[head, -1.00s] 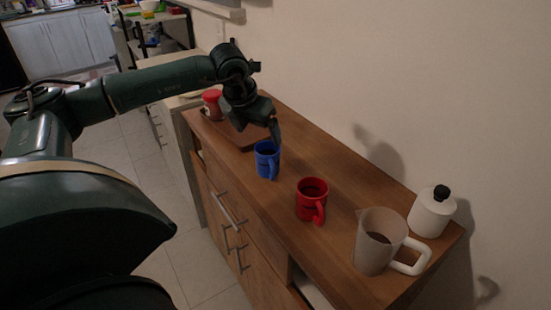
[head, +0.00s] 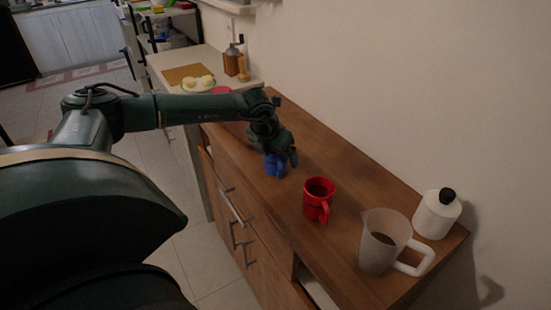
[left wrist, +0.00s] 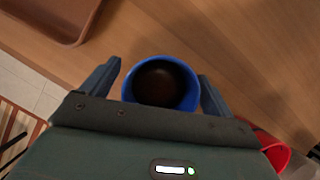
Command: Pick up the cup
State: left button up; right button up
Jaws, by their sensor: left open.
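A blue cup (head: 274,166) stands upright on the wooden cabinet top, partly hidden by my left gripper in the head view. In the left wrist view the blue cup (left wrist: 161,82) is seen from above with dark contents. My left gripper (head: 281,160) is over the cup and open. Its fingers (left wrist: 158,80) lie on either side of the cup; I cannot tell whether they touch it. A red cup (head: 317,198) stands nearer, to the right of the blue cup, and its rim shows at the lower right of the left wrist view (left wrist: 275,152). My right gripper is not in view.
A translucent pitcher (head: 378,245) with a white handle and a white bottle (head: 437,213) with a black cap stand at the near right end. A brown tray (left wrist: 50,16) lies near the blue cup. The wall bounds the cabinet's right side.

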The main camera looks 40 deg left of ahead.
pick_arm(q)
jog(key=c, duration=1.2)
jog(key=shift+r, duration=0.1)
jog(key=shift+c, duration=0.5)
jog(key=shift+r, duration=0.1)
